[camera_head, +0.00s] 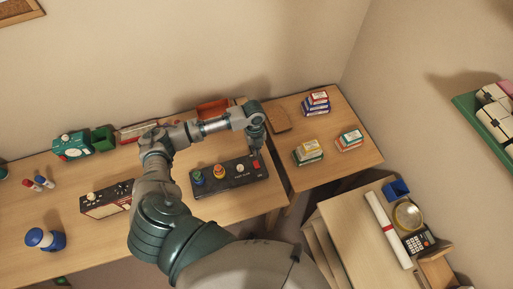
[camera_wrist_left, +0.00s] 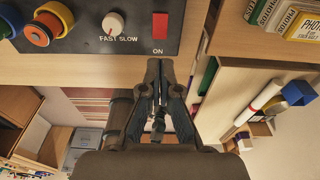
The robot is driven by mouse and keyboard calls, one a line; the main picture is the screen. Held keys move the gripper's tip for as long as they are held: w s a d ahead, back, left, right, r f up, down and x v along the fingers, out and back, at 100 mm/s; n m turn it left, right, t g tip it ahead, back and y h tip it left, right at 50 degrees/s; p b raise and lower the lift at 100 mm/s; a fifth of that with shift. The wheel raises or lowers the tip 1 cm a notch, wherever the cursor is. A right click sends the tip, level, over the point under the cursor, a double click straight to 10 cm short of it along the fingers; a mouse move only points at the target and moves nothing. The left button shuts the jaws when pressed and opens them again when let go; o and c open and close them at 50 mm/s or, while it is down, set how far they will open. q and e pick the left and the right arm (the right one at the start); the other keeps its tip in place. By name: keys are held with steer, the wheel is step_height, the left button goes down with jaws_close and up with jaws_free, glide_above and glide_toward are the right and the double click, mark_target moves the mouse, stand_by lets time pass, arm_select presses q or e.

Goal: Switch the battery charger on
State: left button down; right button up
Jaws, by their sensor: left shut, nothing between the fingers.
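A black panel with colored knobs, which looks like the battery charger (camera_head: 222,184), lies on the wooden desk; its near part shows in the wrist view (camera_wrist_left: 210,30). A white dial (camera_wrist_left: 113,24) is marked FAST SLOW. A red switch (camera_wrist_left: 160,26) has the word ON beneath it; whether it is pressed I cannot tell. My left gripper (camera_head: 257,150) is over the right end of the panel, close to the red switch. In the wrist view its shut, empty fingers (camera_wrist_left: 160,64) point toward the switch, just below the ON label. My right gripper is not in view.
A black-fronted device (camera_head: 106,199) and a blue-and-white object (camera_head: 45,240) stand to the left on the desk. Small book stacks (camera_head: 308,152) stand on the side table at right. A lower cabinet holds a rolled paper (camera_head: 388,229) and a calculator (camera_head: 418,241).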

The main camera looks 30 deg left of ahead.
mark_target(257, 166)
arm_select(q)
steer(key=f, duration=0.3)
steer(key=shift+s+d+f, duration=0.15)
steer(key=shift+s+f, duration=0.2)
steer(key=shift+f, duration=0.05)
steer(key=f, duration=0.3)
steer(key=d+f, duration=0.1)
steer(key=f, duration=0.1)
steer(key=shift+s, duration=0.1)
steer(key=shift+f, duration=0.35)
steer(key=shift+a, duration=0.15)
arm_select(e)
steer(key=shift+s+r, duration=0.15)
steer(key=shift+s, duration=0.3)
arm_select(q)
steer(key=shift+f, duration=0.1)
